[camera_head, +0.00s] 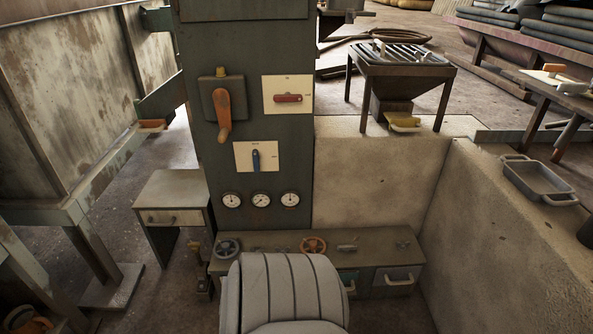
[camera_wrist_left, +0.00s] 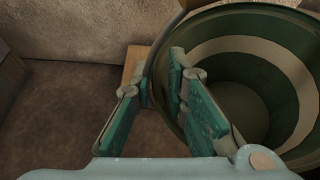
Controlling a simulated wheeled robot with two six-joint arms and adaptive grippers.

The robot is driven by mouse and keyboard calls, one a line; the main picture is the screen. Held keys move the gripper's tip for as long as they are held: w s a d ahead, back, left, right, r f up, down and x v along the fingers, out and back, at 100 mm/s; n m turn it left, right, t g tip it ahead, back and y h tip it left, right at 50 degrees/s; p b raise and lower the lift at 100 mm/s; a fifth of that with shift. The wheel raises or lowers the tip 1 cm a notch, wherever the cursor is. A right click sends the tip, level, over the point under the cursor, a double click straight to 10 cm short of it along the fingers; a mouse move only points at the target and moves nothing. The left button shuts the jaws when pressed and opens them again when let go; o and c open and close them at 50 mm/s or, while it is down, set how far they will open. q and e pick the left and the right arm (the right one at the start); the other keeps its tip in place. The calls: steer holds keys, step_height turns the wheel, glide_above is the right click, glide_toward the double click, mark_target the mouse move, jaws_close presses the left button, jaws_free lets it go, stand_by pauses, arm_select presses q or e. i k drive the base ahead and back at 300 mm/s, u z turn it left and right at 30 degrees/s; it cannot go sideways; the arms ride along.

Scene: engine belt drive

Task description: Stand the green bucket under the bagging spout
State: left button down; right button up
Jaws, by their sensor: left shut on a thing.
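The green bucket (camera_wrist_left: 250,45) fills the right side of the left wrist view. It is open at the top, with a pale band around its inside. I see no contents in the visible part. My left gripper (camera_wrist_left: 160,85) is shut on the bucket at the near left side of its rim, one finger outside and one inside. The bucket and both grippers are out of the head view. I cannot pick out the bagging spout with certainty; a funnel-shaped hopper (camera_head: 390,106) hangs under a slatted table at the back.
A panel cabinet (camera_head: 260,140) with gauges and levers stands in the middle. A low drawer bench (camera_head: 375,250) lies before it. Concrete walls (camera_head: 372,180) bound the right. A grey pan (camera_head: 540,181) sits on the right wall. A wooden piece (camera_wrist_left: 135,62) is beside the bucket.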

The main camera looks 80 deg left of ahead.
mark_target(187, 190)
steer(key=k, duration=1.2)
steer(key=u, duration=1)
steer(key=i, duration=0.85)
steer(key=u, duration=0.9)
